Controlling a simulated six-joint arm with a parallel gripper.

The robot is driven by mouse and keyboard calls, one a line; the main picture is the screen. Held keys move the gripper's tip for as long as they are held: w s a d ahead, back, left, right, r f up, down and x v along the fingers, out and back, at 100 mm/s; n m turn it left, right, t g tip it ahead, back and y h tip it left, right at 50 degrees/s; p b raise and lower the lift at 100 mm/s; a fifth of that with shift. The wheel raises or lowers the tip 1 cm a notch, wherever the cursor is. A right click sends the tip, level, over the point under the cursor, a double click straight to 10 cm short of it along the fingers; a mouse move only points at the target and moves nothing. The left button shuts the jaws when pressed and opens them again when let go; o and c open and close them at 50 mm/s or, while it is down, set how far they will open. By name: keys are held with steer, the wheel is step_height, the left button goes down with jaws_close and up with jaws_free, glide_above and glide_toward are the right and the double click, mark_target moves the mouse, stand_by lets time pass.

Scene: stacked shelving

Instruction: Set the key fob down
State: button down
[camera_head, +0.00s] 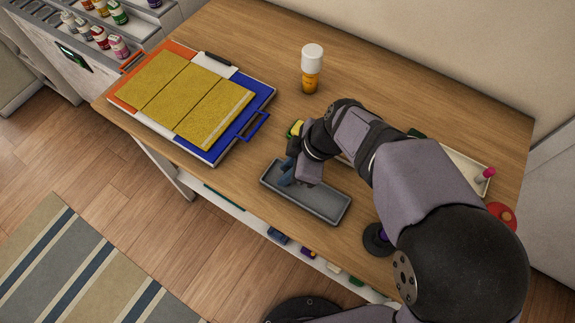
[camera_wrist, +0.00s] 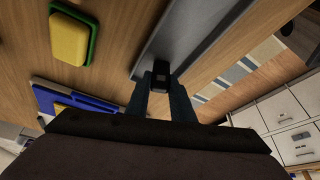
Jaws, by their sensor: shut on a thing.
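The key fob (camera_wrist: 161,73) is a small black piece between the two fingertips in the wrist view. My gripper (camera_wrist: 161,82) is shut on it. In the head view my gripper (camera_head: 287,176) is over the left part of a long grey tray (camera_head: 325,204), and the key fob is hidden there. The tray (camera_wrist: 195,35) also shows in the wrist view, just beyond the fingertips. I cannot tell whether the fob touches the tray.
A yellow and green sponge (camera_wrist: 70,40) lies beside the tray. A blue board with yellow panels (camera_head: 233,134) lies at the left. An orange bottle with a white cap (camera_head: 311,75) stands behind. A cream tray (camera_head: 459,163) is at the right. Wood between bottle and board is clear.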

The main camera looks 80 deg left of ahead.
steer(key=c, duration=1.5)
jaws_free()
steer(key=shift+c, duration=0.2)
steer(key=b+v, duration=0.1)
steer(key=v, duration=1.1)
steer(key=shift+r+b, duration=0.15)
steer(key=shift+b, duration=0.2)
